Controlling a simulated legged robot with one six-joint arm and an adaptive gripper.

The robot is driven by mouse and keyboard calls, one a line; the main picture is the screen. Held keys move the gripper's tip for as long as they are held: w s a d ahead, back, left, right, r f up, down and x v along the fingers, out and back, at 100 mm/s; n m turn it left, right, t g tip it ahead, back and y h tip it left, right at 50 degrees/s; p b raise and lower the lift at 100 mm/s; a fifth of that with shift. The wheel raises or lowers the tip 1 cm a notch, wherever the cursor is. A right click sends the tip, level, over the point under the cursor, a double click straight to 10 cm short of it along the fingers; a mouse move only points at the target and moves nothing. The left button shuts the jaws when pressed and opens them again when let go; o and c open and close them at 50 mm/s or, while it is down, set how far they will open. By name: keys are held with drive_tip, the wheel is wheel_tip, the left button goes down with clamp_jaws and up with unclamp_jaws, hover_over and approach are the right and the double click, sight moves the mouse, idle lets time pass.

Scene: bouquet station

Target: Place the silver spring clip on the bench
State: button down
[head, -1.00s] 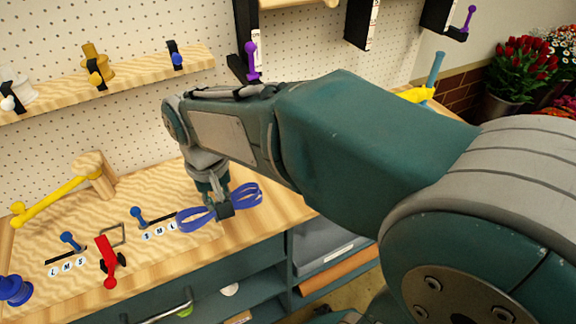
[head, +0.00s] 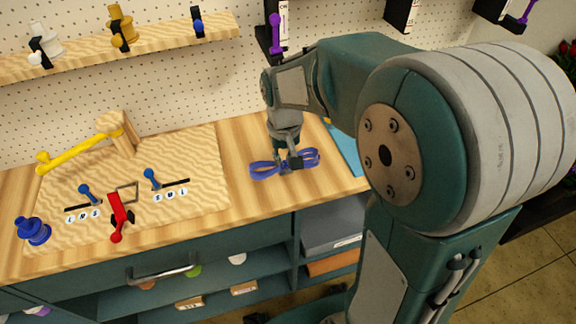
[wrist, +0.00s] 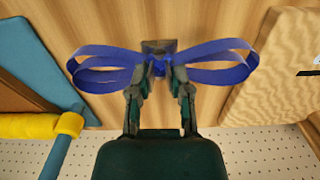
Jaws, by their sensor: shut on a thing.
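My gripper (head: 290,155) points down over the bare wooden bench (head: 250,140), right of the wavy-grained board. It is shut on a small grey square piece, which I take to be the silver spring clip (wrist: 158,46), with a blue looped ribbon bow (wrist: 107,65) attached. The bow also shows in the head view (head: 265,169), spread to both sides of the fingers. The clip is low over the bench; I cannot tell whether it touches. The fingers hide part of the clip.
The wavy-grained board (head: 205,205) carries a red lever (head: 117,215), blue sliders and a yellow arm (head: 80,152) on a wooden post. A blue panel (wrist: 35,60) and a yellow roll (wrist: 30,126) lie on the other side. Bench between them is clear.

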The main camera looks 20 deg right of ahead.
sight(285, 178)
drive_tip(key=shift+w+d+f, duration=0.2)
drive_tip(key=shift+f, duration=0.2)
drive_tip(key=shift+w+d+f, duration=0.2)
drive_tip(key=shift+f, duration=0.15)
drive_tip(key=shift+w+f, duration=0.2)
drive_tip(key=shift+f, duration=0.05)
drive_tip(key=shift+w+a+f, duration=0.15)
drive_tip(key=shift+a+f, duration=0.05)
drive_tip(key=shift+f, duration=0.1)
drive_tip(key=f, duration=0.3)
drive_tip(key=shift+w+a+f, duration=0.1)
drive_tip(key=shift+w+f, duration=0.05)
drive_tip(key=shift+w, duration=0.05)
drive_tip(key=shift+d+f, duration=0.2)
drive_tip(key=shift+d, duration=0.25)
drive_tip(key=c, duration=0.6)
unclamp_jaws()
drive_tip(key=shift+a, duration=0.2)
drive_tip(key=shift+o, duration=0.2)
drive_tip(key=shift+a, duration=0.15)
